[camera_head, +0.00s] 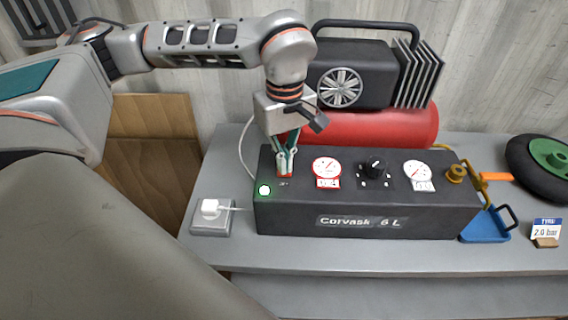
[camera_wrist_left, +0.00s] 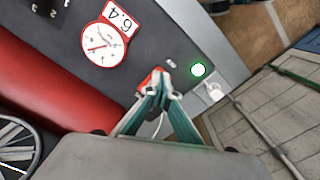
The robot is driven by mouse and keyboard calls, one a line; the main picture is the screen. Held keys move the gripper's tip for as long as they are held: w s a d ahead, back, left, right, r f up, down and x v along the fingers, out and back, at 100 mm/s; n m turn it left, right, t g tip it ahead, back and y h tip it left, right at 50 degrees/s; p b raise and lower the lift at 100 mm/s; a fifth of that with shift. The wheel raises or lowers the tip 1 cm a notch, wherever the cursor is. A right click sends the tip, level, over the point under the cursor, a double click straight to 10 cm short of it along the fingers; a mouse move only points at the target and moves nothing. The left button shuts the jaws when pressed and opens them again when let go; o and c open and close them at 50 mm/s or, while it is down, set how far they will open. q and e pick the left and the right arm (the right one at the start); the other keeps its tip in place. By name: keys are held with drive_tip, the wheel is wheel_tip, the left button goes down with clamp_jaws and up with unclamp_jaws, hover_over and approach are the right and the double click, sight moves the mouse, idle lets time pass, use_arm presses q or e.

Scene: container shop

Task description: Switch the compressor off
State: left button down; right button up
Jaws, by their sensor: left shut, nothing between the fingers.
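The compressor has a black control box (camera_head: 368,228) marked "Corvask 6 L", with a red tank (camera_head: 385,126) and a black motor behind it. A red switch (camera_head: 288,174) sits at the left of the panel, mostly covered by my fingertips; its position is hard to read. The switch also shows in the left wrist view (camera_wrist_left: 146,80). A round green light (camera_head: 264,190) beside it glows, also in the left wrist view (camera_wrist_left: 198,70). My left gripper (camera_head: 285,168) is shut and empty, pointing down with its tips at the switch, apparently touching it. My right gripper is out of view.
Right of the switch are a red gauge (camera_head: 326,169), a black knob (camera_head: 374,167) and a white gauge (camera_head: 418,173). A white plug sits in a socket block (camera_head: 212,229) at left. A blue item (camera_head: 484,226), a tyre card (camera_head: 546,228) and a wheel (camera_head: 550,158) are at right.

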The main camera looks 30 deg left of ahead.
use_arm(q)
drive_tip(key=shift+r+p, duration=1.65)
drive_tip(key=shift+r, duration=0.25)
drive_tip(key=shift+r+p, duration=1.25)
drive_tip(key=shift+r, duration=0.3)
drive_tip(key=shift+f, duration=0.1)
